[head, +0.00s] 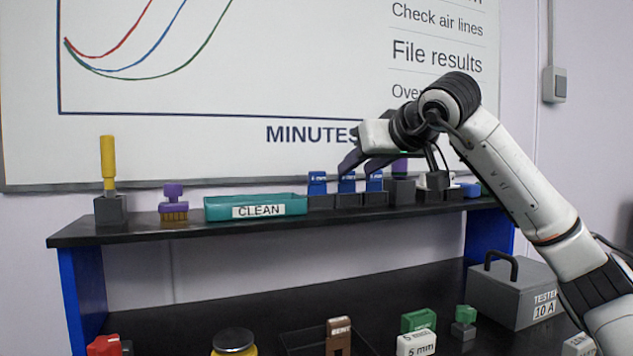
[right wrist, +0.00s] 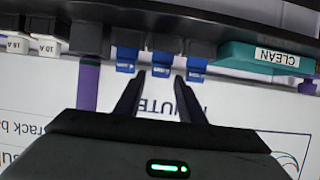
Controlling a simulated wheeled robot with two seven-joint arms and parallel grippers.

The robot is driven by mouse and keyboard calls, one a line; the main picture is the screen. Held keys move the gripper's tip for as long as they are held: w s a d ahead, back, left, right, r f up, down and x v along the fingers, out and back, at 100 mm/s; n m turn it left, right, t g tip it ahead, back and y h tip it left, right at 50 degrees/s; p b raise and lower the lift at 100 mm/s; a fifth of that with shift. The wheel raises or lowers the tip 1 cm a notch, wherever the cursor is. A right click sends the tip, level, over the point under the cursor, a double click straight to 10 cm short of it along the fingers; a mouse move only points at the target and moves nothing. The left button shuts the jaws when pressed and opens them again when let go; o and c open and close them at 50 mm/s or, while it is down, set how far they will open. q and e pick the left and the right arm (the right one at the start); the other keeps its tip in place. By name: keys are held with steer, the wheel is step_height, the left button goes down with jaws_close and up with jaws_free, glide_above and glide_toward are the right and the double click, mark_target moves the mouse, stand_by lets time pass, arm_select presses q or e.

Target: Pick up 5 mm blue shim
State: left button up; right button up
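Three blue shims stand upright in dark holders on the upper shelf in the head view: a left one (head: 317,184), a middle one (head: 347,184) and a right one (head: 375,182). Their white mm labels are too small to read surely, so I cannot tell which is 5 mm. My right gripper (head: 357,166) is open and empty just in front of the shims. In the right wrist view, seen upside down, its fingers (right wrist: 160,77) point at the middle shim (right wrist: 162,66), one finger toward each side, apart from it. My left gripper is not in view.
A teal CLEAN tray (head: 222,212), a purple-handled brush (head: 174,204) and a yellow-handled tool (head: 108,165) stand left on the shelf (head: 150,234). A purple item (right wrist: 88,85) stands close beside the shims. A grey tester box (head: 505,292) sits below right. The whiteboard (head: 250,80) is behind.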

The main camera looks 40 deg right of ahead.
mark_target(350, 174)
steer(key=x, duration=0.4)
steer(key=shift+w+d+f, duration=0.1)
steer(key=shift+w+f, duration=0.05)
steer(key=shift+w, duration=0.05)
steer(key=x, duration=0.4)
steer(key=shift+w, duration=0.3)
steer(key=shift+w+f, duration=0.2)
steer(key=shift+w, duration=0.15)
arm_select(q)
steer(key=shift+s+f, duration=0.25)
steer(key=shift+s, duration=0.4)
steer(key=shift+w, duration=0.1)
arm_select(e)
steer(key=c, duration=0.8)
steer(key=shift+r, duration=0.1)
steer(key=shift+c, duration=0.3)
